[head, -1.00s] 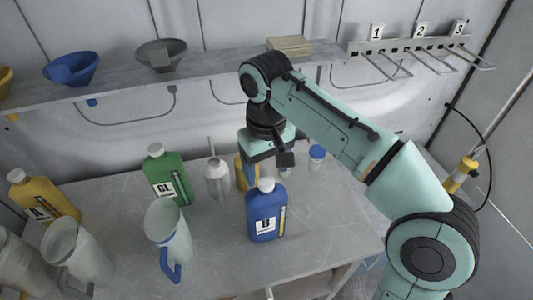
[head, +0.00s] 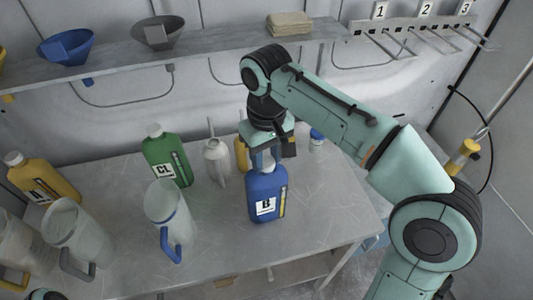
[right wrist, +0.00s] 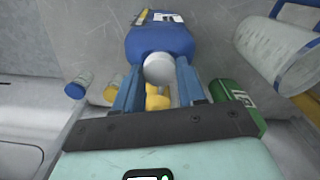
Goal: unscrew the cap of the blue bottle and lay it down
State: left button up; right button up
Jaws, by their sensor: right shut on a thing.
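The blue bottle (head: 265,197), labelled B, stands upright on the metal table. Its white cap (right wrist: 159,68) is on the bottle's neck in the right wrist view, between the two blue fingers. My right gripper (head: 265,163) points down from above and is shut on the cap. In the head view the fingers and wrist mostly hide the cap. The right gripper's fingers (right wrist: 158,75) also show in the right wrist view, one on each side of the cap. My left gripper is not in view.
A green bottle (head: 167,160), a grey oil can (head: 217,162) and a clear jug (head: 168,215) stand left of the blue bottle. A yellow container (head: 241,153) and a small blue-capped bottle (head: 316,140) stand behind it. The table (head: 325,205) is clear to the right.

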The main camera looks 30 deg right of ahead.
jog(key=n, duration=0.2)
jog(key=shift+r+n+p, duration=0.15)
jog(key=shift+n+p, duration=0.25)
jog(key=shift+w+n, duration=0.1)
jog(key=shift+n, duration=0.8)
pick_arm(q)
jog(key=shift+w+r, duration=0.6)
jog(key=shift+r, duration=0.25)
pick_arm(e)
jog(key=n+p, duration=0.1)
jog(key=n, duration=0.2)
jog(key=shift+n, duration=0.4)
jog(key=shift+f+n, duration=0.2)
jog(key=shift+n, duration=0.5)
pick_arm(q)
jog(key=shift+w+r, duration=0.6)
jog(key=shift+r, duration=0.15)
